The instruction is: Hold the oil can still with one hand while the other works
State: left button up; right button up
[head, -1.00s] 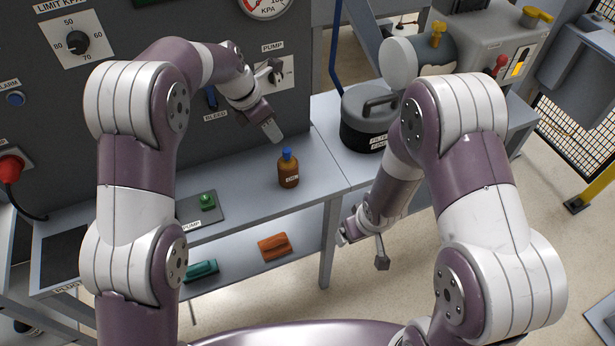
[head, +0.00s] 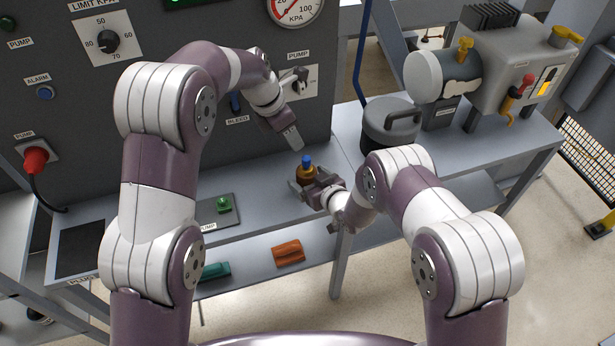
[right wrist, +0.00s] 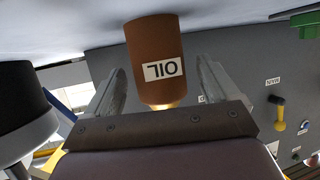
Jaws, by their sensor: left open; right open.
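The oil can (head: 305,172) is a small brown bottle with a blue cap, standing upright on the bench near its front edge. My right gripper (head: 308,183) is low at the bench, with its open fingers on either side of the can. In the right wrist view, the can (right wrist: 153,45) appears inverted with its "OIL" label showing, between the fingers, with a visible gap on each side. My left gripper (head: 293,140) is above and behind the can, pointing down, beside the panel's pump switch (head: 296,82). Its fingertips are apart from the can.
A dark lidded pot (head: 390,125) stands on the bench to the right, with a pump unit (head: 440,75) behind it. A green button (head: 223,203) on a dark plate is to the left. An orange block (head: 288,253) and a teal block (head: 215,271) lie on the lower shelf.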

jog(key=shift+x, duration=0.9)
jog(key=c, duration=1.2)
jog(key=shift+o, duration=0.2)
